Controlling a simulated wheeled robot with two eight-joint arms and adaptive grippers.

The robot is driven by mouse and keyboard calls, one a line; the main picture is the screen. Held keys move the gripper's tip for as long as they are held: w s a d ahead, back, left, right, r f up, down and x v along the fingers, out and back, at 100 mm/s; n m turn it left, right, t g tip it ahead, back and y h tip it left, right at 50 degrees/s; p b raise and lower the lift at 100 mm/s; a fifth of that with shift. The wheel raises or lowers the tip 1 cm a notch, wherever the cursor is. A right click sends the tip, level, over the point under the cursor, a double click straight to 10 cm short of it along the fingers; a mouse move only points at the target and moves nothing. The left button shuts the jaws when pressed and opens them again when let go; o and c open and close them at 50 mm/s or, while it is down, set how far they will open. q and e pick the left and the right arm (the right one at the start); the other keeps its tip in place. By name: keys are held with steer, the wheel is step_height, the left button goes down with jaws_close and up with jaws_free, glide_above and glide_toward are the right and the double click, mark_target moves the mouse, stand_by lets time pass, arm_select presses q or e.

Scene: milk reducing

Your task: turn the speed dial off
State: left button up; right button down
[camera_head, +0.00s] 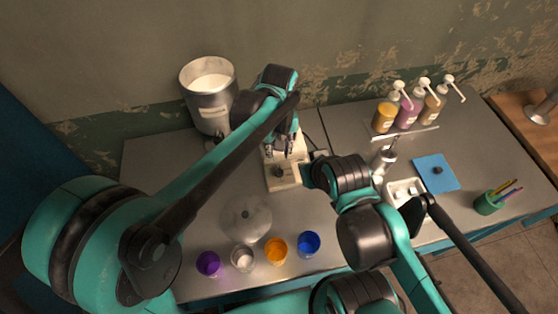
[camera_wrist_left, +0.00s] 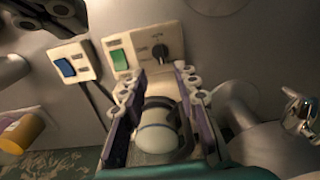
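The speed dial is a dark round knob on a beige panel; it shows in the left wrist view (camera_wrist_left: 161,53) beside a green switch (camera_wrist_left: 120,60), and in the head view (camera_head: 279,172). My left gripper (camera_head: 279,150) hangs over the beige machine (camera_head: 284,184), fingers pointing down. In the left wrist view its two fingers (camera_wrist_left: 160,74) are apart, with the dial just beyond the tips and no visible contact. A white rounded part (camera_wrist_left: 157,137) shows between the fingers. My right gripper is hidden or hard to make out beside the machine in the head view.
A metal pot (camera_head: 210,112) stands behind my left arm. A blue switch (camera_wrist_left: 65,67) on a separate box is near the panel. Several small cups, including an orange one (camera_head: 276,251), line the front edge. Pump bottles (camera_head: 409,112) and a blue mat (camera_head: 443,182) are at right.

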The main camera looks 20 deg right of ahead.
arm_select(q)
steer(key=shift+r, duration=1.95)
